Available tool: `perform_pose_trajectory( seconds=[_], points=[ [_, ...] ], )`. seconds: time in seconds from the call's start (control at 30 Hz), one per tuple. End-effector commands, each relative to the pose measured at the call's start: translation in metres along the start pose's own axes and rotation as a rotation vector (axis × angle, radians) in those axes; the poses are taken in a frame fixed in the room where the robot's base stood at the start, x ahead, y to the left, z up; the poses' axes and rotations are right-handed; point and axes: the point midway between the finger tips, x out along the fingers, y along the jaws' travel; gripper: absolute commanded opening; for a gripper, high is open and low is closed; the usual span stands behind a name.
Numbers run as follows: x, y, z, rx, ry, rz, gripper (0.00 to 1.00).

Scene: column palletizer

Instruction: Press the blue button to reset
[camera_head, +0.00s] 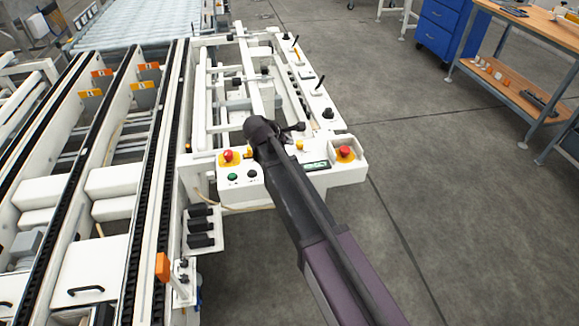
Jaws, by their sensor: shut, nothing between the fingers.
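The white control panel (347,175) stands at the front end of the machine. A red button on a yellow plate (228,156), a green button (232,177) and a dark button (252,173) show on its left part. Another red button on a yellow plate (345,153) is on its right. I cannot make out a blue button; my dark arm covers the middle of the panel. My gripper (297,127) is shut and empty over the panel's far side, pointing right. Whether it touches anything is unclear.
A yellow button (299,145) and a small display (315,166) lie close to my arm. Black conveyor chains (88,130) run along the left. A blue drawer cabinet (437,28) and a wooden workbench (540,22) stand at upper right. The grey floor (450,190) on the right is clear.

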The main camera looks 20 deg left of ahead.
Motion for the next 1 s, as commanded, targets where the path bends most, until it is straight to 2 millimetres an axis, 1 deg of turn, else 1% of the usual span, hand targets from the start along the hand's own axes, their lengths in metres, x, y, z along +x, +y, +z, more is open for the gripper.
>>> perform_pose_trajectory(
  seconds=[0.27,1.0],
  points=[
    [0.011,-0.007,-0.007,0.001,0.0,-0.001,0.0],
    [0.053,-0.038,-0.037,0.002,-0.001,-0.001,0.0]
  ],
)
